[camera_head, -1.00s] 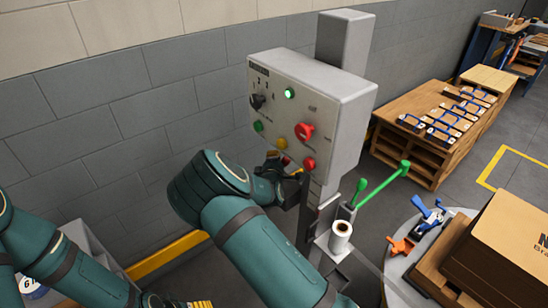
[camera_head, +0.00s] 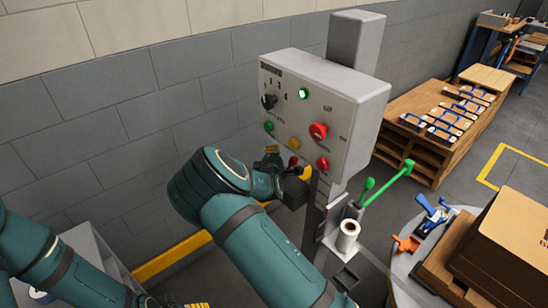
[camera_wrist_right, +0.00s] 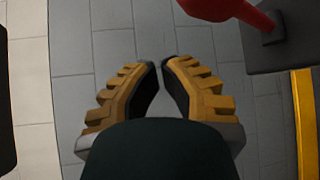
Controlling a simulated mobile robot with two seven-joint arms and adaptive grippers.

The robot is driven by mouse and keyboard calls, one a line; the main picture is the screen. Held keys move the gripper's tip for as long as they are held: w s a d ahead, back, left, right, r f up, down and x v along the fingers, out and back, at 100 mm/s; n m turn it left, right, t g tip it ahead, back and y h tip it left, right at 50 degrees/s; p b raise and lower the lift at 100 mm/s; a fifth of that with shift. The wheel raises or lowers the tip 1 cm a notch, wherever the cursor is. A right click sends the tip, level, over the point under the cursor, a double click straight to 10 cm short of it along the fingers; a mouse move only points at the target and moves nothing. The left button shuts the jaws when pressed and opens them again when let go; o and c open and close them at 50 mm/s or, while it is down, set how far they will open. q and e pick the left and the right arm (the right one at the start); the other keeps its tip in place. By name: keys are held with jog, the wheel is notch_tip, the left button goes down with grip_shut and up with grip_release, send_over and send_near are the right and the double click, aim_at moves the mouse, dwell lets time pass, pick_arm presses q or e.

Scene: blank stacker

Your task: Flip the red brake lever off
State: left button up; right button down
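A red lever (camera_wrist_right: 222,8) shows at the top right of the right wrist view, cut off by the edge, beside a dark block. In the head view a small red part (camera_head: 293,160) shows by my right gripper, at the lower left of the grey control box (camera_head: 350,120). I cannot tell whether it is the same lever. My right gripper (camera_wrist_right: 158,62) has its yellow-and-black fingertips almost together, with nothing between them, left of and below the lever. It also shows in the head view (camera_head: 272,152), partly hidden by its wrist. My left gripper (camera_head: 197,305) is mostly cut off at the bottom edge.
The box carries a red knob (camera_head: 318,131), a red button (camera_head: 322,163), a lit green lamp (camera_head: 303,94) and a black dial (camera_head: 269,101). Green levers (camera_head: 390,184) and a white roll (camera_head: 347,235) stand below right. A round table with a cardboard box (camera_head: 505,240) is at the right.

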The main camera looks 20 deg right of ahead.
jog(key=s+a+f+p, duration=0.1)
jog(key=s+a, duration=0.3)
jog(key=s, duration=0.4)
jog(key=shift+s+a+f, duration=0.25)
jog(key=shift+f, duration=0.55)
